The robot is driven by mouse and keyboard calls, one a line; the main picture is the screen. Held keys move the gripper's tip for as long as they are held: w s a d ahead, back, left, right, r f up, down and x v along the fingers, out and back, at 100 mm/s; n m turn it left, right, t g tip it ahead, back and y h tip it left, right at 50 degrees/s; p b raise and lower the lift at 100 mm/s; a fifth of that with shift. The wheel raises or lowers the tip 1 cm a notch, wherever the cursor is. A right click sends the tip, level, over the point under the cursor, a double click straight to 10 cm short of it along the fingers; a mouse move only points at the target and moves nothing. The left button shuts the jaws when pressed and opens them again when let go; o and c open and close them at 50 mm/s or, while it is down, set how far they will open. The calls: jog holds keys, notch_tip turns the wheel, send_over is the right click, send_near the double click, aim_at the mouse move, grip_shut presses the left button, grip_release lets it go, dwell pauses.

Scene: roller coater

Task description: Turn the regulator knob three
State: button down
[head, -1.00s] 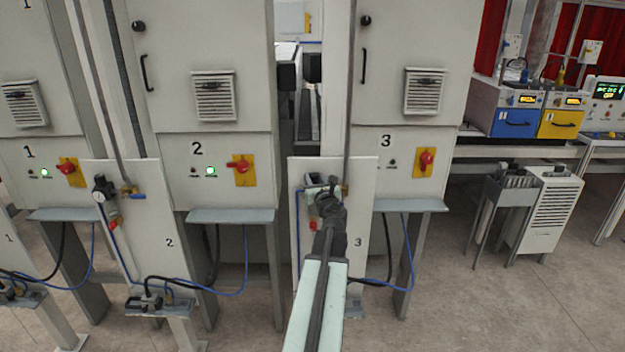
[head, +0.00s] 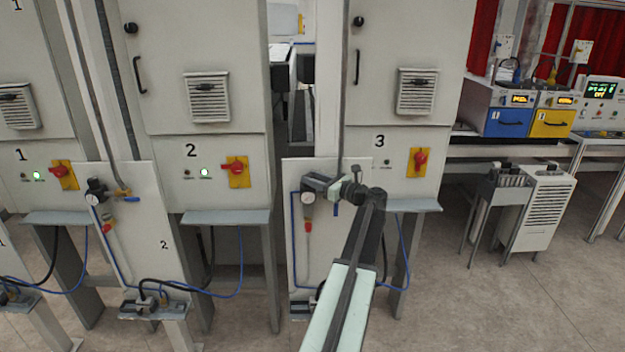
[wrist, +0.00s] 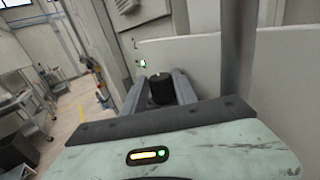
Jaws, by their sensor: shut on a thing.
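The regulator on panel three (head: 333,250) has a round white gauge (head: 307,198), which shows just below my gripper. My gripper (head: 312,182) comes in from the right at the top of this regulator and covers most of its knob in the head view. In the wrist view the black regulator knob (wrist: 161,90) sits between the two grey fingers of my gripper (wrist: 160,82). The fingers are shut on the knob. How far the knob is turned cannot be told.
Cabinet three (head: 405,100) stands behind the panel, with a red switch (head: 420,160) on yellow. A regulator on panel two (head: 95,192) stands to the left. A vertical pipe and a blue hose run close to my arm.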

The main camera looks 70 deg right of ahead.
dwell(0.5)
jog(key=c, duration=1)
grip_release()
jog(key=shift+r, duration=0.1)
